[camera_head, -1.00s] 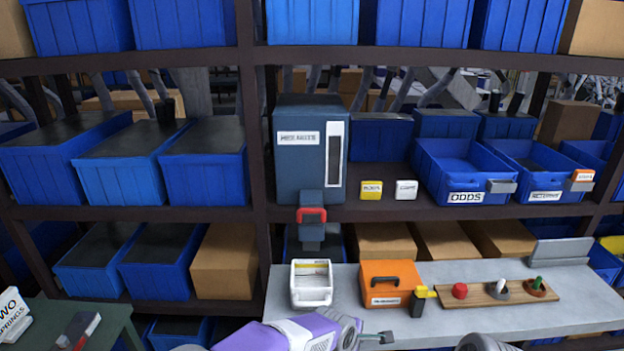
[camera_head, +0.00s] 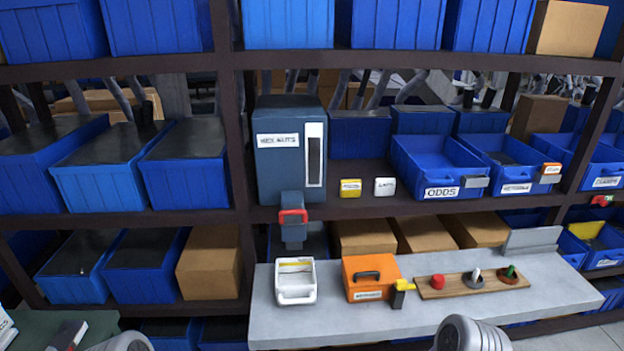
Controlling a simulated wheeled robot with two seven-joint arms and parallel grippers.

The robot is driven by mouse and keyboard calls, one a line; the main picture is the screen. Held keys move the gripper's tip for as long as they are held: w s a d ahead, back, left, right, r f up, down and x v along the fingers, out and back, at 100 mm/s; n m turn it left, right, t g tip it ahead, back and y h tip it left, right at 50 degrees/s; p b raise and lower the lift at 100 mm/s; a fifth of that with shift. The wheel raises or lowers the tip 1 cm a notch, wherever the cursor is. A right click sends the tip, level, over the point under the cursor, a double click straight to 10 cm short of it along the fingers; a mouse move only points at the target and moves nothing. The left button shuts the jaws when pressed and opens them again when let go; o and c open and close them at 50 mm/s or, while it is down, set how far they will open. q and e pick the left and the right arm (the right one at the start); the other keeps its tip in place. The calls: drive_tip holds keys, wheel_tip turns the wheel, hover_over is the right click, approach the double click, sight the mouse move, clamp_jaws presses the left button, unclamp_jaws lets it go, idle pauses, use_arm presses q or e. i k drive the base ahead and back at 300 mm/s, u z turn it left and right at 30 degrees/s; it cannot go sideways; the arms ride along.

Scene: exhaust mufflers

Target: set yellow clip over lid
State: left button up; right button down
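The yellow clip (camera_head: 404,284) is at the box's front right corner, atop a dark upright piece. It sticks out to the right and does not lie over the lid; whether it is hinged to the box I cannot tell. Neither gripper is in view. Only rounded grey parts of my arms show at the bottom edge.
A white open bin (camera_head: 296,297) stands left of the box. A wooden board (camera_head: 455,289) with a red knob (camera_head: 437,281) and two levers lies to its right. The bench (camera_head: 330,325) is clear in front. A dispenser (camera_head: 291,160) and shelf (camera_head: 340,207) stand behind.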

sight(400, 285)
drive_tip(key=k, duration=0.5)
drive_tip(key=z, duration=1.45)
drive_tip(key=i, duration=1)
drive_tip(key=u, duration=1.4)
